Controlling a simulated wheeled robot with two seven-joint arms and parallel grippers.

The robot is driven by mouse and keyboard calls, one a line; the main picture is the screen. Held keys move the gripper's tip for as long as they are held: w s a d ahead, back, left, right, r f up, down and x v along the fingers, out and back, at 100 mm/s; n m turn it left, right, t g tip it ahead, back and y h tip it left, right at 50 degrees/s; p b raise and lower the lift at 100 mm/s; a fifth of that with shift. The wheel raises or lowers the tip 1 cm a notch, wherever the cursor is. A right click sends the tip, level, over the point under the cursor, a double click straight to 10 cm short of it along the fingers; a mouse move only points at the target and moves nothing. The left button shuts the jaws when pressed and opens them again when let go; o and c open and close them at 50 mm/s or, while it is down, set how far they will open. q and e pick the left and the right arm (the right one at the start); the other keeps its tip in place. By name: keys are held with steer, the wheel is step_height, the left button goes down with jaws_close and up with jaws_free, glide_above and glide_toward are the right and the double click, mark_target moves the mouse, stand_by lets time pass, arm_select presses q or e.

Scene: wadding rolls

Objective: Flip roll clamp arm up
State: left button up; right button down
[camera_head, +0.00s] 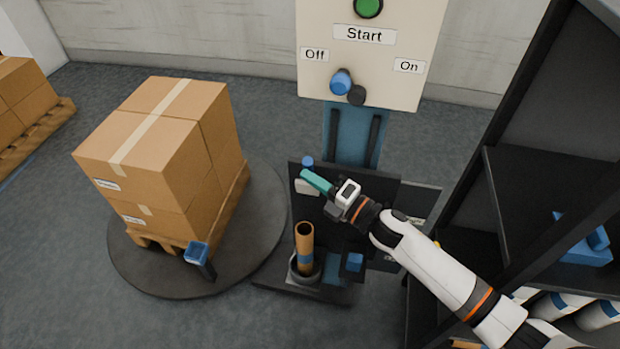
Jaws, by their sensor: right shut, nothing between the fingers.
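The roll stand (385,190) is a dark upright frame in the middle. A brown cardboard core roll (304,240) with a blue band stands upright in a round holder low on it. A pale block (306,187) and a small blue piece (307,162) sit at the stand's upper left; they may belong to the roll clamp arm, but I cannot tell for sure. My right gripper (304,174), with teal fingers, is shut and empty beside these parts, above the roll. I cannot tell whether it touches them. It hides part of the stand. My left gripper is not in view.
A control panel (395,35) with a green button and blue knob stands behind. Stacked boxes (150,140) sit on a pallet on a round turntable (265,225) at left. A dark shelf (530,190) with white rolls (597,315) stands at right. A blue-topped post (197,253) stands at the turntable.

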steer(key=shift+w+d+r+m+p, duration=0.2)
steer(key=shift+w+r+m+p, duration=0.1)
steer(key=shift+w+r, duration=0.2)
steer(key=shift+w+d, duration=0.1)
steer(key=shift+w, duration=0.15)
steer(key=shift+w+d, duration=0.15)
steer(key=shift+w, duration=0.45)
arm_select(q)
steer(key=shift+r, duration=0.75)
arm_select(e)
steer(key=shift+w+r, duration=0.1)
steer(key=shift+r, duration=0.05)
steer(key=shift+d+r, duration=0.15)
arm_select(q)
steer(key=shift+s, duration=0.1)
arm_select(e)
steer(key=shift+d, duration=0.1)
